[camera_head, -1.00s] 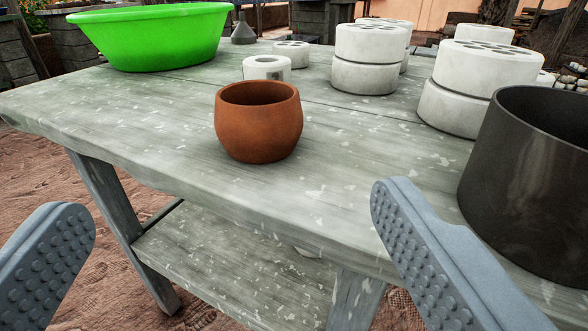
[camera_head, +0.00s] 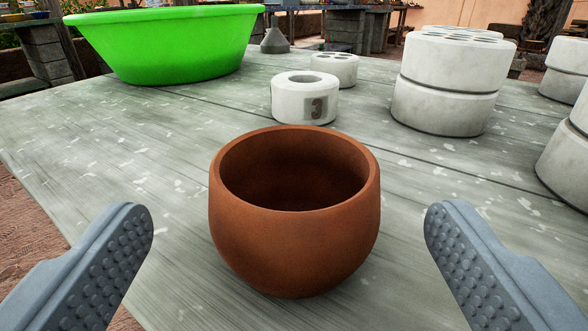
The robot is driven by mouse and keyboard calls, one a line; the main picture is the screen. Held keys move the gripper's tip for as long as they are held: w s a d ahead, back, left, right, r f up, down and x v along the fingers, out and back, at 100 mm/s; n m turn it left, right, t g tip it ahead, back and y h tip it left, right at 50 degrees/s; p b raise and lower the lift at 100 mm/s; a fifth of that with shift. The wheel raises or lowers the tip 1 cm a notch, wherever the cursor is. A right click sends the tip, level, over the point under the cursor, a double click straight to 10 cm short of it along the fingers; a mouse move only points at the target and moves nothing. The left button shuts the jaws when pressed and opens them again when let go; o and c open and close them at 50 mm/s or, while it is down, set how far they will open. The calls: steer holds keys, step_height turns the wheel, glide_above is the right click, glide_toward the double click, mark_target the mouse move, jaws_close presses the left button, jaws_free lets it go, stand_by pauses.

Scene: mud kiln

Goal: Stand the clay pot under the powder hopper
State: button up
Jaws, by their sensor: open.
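The clay pot (camera_head: 293,240) is round, brown and open at the top. It stands upright on the weathered grey table (camera_head: 180,165), and it looks empty, though the bottom inside is dark. My gripper (camera_head: 289,225) is open, with one studded finger to the left of the pot and one to the right. There is a gap between each finger and the pot, and neither touches it. I cannot make out a powder hopper for certain; a small grey funnel-shaped thing (camera_head: 274,41) stands at the back.
A bright green basin (camera_head: 165,45) stands at the back left. Stacked white cylinders (camera_head: 450,80) stand at the right. The table left of the pot is clear.

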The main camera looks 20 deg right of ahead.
mark_target(294, 207)
steer(key=shift+x, duration=2.75)
steer(key=shift+d+r, duration=0.1)
steer(key=shift+r, duration=0.05)
steer(key=c, duration=1.3)
steer(key=shift+o, duration=0.2)
steer(key=shift+r, duration=0.1)
